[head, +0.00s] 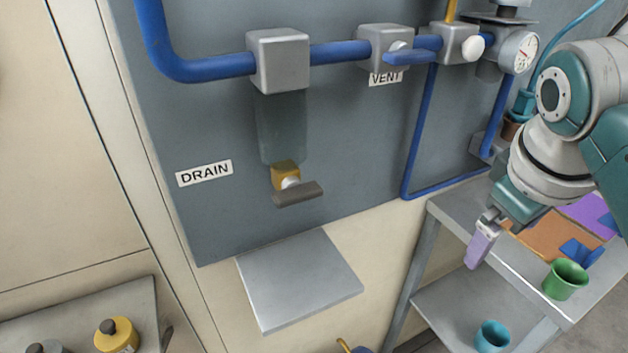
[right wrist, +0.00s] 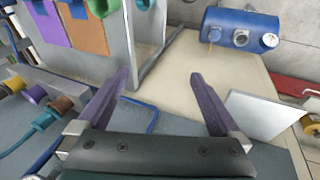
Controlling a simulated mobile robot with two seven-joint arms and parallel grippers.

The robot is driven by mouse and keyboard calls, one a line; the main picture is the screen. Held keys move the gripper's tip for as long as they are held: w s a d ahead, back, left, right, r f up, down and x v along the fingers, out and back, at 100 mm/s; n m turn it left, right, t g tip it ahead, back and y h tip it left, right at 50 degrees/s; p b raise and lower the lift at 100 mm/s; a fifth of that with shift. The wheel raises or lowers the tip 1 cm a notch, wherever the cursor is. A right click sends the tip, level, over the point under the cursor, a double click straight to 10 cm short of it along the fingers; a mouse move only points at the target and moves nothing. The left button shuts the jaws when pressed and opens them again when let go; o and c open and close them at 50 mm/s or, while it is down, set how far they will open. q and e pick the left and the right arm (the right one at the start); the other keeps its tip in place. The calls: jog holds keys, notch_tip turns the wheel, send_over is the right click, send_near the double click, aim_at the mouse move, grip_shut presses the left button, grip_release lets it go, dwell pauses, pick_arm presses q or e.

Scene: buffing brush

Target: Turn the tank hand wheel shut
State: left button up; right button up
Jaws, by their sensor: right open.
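No hand wheel can be told for certain in either view. A blue tank (right wrist: 225,22) shows at the top of the right wrist view, with a round grey fitting (right wrist: 241,38) on it that is too small to make out. My right gripper (head: 478,255) hangs over the left edge of the grey bench in the head view, to the right of the wall panel. In the right wrist view its purple fingers (right wrist: 158,76) are spread with nothing between them. My left gripper is in neither view.
A grey plate (head: 298,282) juts out below. A green cup (head: 565,279) stands on the bench (head: 520,265).

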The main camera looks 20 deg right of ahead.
jog(key=w+a+f+n+y+b, duration=0.1)
jog(key=w+a+f+b, duration=0.1)
jog(key=f+b, duration=1.3)
jog(key=w+a+f+n+g+y+b, duration=0.1)
jog(key=w+a+f+b, duration=0.2)
jog(key=f+b, duration=1.3)
jog(key=w+a+f+n+g+y+b, duration=0.1)
jog(key=w+f+b, duration=0.3)
jog(key=f+b, duration=1.2)
jog(key=shift+a+f+n+y, duration=0.25)
jog(key=shift+a+f, duration=0.2)
jog(key=shift+f, duration=0.25)
jog(key=shift+a+f+n+y, duration=0.15)
jog(key=shift+a+f+n, duration=0.2)
jog(key=shift+f, duration=0.3)
